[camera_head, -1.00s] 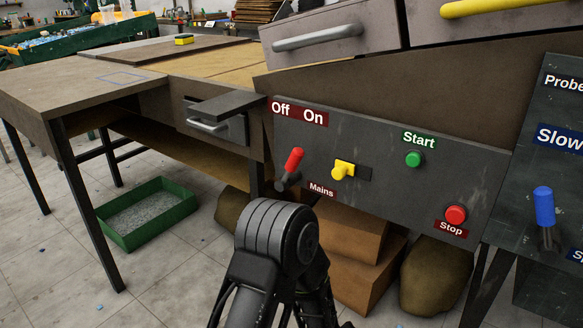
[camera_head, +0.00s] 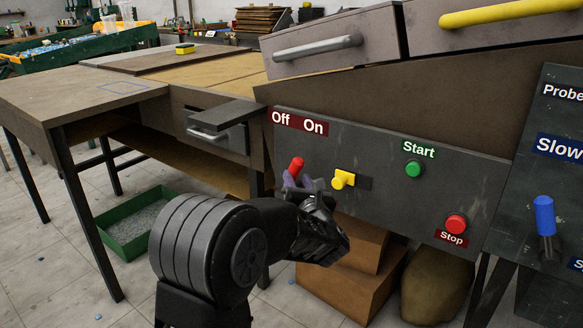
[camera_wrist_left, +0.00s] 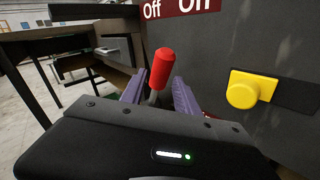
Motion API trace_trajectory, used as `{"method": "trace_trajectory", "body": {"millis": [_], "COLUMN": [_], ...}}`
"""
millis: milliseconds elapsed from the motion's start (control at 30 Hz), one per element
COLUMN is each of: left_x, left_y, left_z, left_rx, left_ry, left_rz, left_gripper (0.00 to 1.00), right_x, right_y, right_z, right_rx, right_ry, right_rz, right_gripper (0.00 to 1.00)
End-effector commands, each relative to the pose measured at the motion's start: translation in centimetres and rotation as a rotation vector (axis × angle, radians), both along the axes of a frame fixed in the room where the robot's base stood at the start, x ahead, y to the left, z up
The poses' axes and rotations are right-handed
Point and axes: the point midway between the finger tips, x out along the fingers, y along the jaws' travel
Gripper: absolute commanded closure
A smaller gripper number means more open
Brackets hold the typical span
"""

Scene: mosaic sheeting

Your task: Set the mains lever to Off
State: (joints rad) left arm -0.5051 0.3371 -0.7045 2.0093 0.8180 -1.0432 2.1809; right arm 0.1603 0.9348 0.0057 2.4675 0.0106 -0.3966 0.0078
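The mains lever has a red handle (camera_head: 296,166) and stands out from the grey panel (camera_head: 385,183), below the sign (camera_head: 298,122) that reads Off on the left and On on the right. The handle leans up and to the right in the head view. My left gripper (camera_head: 301,183) is at the lever, its purple fingers spread. In the left wrist view the red handle (camera_wrist_left: 161,68) rises between the two fingers, with a gap on both sides. The lever's base and the Mains label are hidden by my gripper. My right gripper is not in view.
A yellow switch (camera_head: 343,179) sits just right of the lever. A green Start button (camera_head: 413,169) and a red Stop button (camera_head: 455,224) are farther right. A blue lever (camera_head: 544,215) is on the right panel. A drawer handle (camera_head: 210,133) sticks out at the left.

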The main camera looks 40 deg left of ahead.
Motion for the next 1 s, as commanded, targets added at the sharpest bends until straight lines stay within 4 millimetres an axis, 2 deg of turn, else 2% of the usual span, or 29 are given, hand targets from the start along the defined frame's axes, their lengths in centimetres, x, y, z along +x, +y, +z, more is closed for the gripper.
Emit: {"method": "trace_trajectory", "body": {"millis": [167, 600, 933, 1000], "left_x": [0.9, 4.8, 5.1, 5.1], "left_y": [1.1, 5.5, 5.8, 5.8], "left_z": [-0.2, -0.2, -0.1, 0.0], "left_rx": [0.002, 0.003, 0.002, 0.002], "left_ry": [0.002, 0.003, 0.003, 0.003], "left_rz": [0.002, 0.0, -0.002, -0.002], "left_gripper": [0.63, 0.63, 0.63, 0.68], "right_x": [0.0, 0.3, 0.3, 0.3], "right_y": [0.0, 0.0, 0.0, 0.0], "right_z": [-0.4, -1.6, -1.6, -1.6], "right_rx": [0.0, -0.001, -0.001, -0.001], "right_ry": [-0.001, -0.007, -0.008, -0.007], "right_rz": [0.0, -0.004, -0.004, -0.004], "right_gripper": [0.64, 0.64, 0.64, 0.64]}}
